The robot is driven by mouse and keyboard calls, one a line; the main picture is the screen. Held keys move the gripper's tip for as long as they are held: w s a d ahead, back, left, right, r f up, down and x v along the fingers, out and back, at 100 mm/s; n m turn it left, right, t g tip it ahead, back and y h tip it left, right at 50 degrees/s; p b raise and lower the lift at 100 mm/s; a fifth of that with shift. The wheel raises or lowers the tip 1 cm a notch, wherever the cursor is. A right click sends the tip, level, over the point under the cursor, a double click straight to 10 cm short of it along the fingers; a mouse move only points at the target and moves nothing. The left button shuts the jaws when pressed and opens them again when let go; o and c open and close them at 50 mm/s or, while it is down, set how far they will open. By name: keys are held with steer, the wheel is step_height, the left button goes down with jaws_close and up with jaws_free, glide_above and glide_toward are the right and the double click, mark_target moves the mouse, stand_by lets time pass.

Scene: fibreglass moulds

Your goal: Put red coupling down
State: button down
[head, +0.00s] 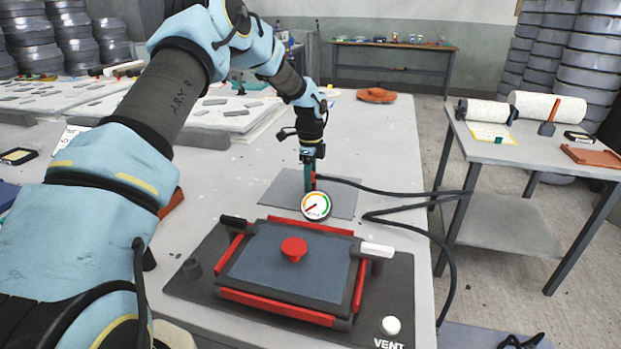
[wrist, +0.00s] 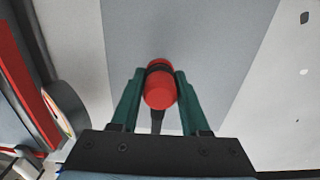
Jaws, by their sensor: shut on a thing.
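The red coupling (wrist: 160,92) is between the green fingers of my gripper (wrist: 159,78), which is shut on it. In the wrist view it has a dark collar, and a black hose runs from it back under the gripper. In the head view my gripper (head: 310,178) is low over the grey mat (head: 343,205), behind the mould, and mostly hides the coupling. The mat also fills the middle of the wrist view (wrist: 215,40). I cannot tell whether the coupling touches the mat.
A round gauge (head: 316,206) stands just in front of my gripper. The red-edged mould (head: 335,280) with a red knob (head: 293,249) lies nearer. A black hose (head: 410,210) loops over the right table edge. A side table (head: 540,150) stands at right.

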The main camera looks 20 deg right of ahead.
steer(key=shift+f, duration=0.35)
steer(key=shift+c, duration=2)
jaws_free()
step_height(320, 180, up, 13)
steer(key=b, duration=0.3)
steer(key=shift+f+b, duration=0.1)
steer(key=shift+b, duration=0.25)
steer(key=s+a+n, duration=0.3)
steer(key=a+n, duration=0.3)
steer(key=a, duration=0.4)
steer(key=s+a+n+t, duration=0.1)
steer(key=s+a+n, duration=0.3)
steer(key=a, duration=0.6)
steer(key=s+a+n, duration=0.2)
steer(key=a+n, duration=0.5)
steer(key=a, duration=0.3)
steer(key=s+a+f+n, duration=0.2)
steer(key=s+a+n, duration=0.6)
steer(key=s+a, duration=0.1)
steer(key=shift+s+a+f+t, duration=0.2)
steer(key=shift+s+t, duration=0.1)
steer(key=shift+s, duration=0.05)
